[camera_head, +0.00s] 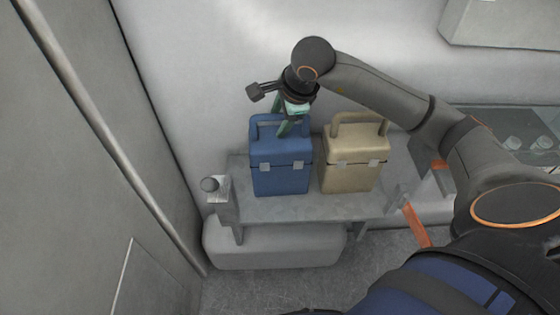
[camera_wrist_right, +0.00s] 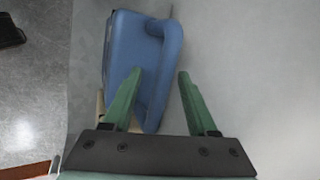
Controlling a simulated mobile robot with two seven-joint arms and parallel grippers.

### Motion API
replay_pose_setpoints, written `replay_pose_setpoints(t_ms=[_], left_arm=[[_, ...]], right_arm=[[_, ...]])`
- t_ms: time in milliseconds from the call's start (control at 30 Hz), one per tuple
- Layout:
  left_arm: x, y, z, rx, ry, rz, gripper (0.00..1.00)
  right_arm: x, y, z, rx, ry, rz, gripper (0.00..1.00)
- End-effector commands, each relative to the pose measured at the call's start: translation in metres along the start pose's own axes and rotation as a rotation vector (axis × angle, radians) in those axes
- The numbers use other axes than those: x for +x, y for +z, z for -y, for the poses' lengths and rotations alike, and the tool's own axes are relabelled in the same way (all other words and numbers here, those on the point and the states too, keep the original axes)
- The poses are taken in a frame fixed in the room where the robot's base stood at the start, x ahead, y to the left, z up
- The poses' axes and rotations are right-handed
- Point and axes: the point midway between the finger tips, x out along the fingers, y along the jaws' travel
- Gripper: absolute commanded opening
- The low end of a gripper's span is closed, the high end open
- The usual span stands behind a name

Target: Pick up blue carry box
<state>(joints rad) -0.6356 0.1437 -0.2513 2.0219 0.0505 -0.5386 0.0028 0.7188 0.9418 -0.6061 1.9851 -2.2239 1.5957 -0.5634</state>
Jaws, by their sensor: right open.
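The blue carry box (camera_head: 281,172) stands upright on a grey bench, with its arched handle on top. My right gripper (camera_head: 284,126) is open and empty, above the box at the right part of its handle. In the right wrist view the blue carry box (camera_wrist_right: 128,50) is at upper left. Its handle (camera_wrist_right: 170,72) runs through the gap between the green fingers of my right gripper (camera_wrist_right: 160,74). The left finger overlaps the handle opening. I cannot tell whether the fingers touch the handle. My left gripper is out of view.
A beige carry box (camera_head: 352,172) with a similar handle stands close to the right of the blue one. The grey bench (camera_head: 290,209) is against the wall. A metal post (camera_head: 223,205) rises at its left end. A glass-topped surface (camera_head: 508,125) is at right.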

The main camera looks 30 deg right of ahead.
Motion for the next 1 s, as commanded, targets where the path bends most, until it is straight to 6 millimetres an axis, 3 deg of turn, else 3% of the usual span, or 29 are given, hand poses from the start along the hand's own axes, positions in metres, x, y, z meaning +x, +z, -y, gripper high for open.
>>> replay_pose_setpoints(t_ms=[167, 667, 1000], left_arm=[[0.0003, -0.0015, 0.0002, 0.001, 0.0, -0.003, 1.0], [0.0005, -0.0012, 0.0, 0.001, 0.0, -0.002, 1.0], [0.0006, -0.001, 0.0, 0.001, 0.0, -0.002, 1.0]], right_arm=[[-0.0002, 0.0, 0.0001, 0.0, 0.0, 0.0, 0.56], [0.0, -0.0001, -0.0002, 0.0, 0.001, -0.001, 0.0], [0.0004, -0.0001, -0.0008, -0.001, 0.003, -0.001, 0.0]])
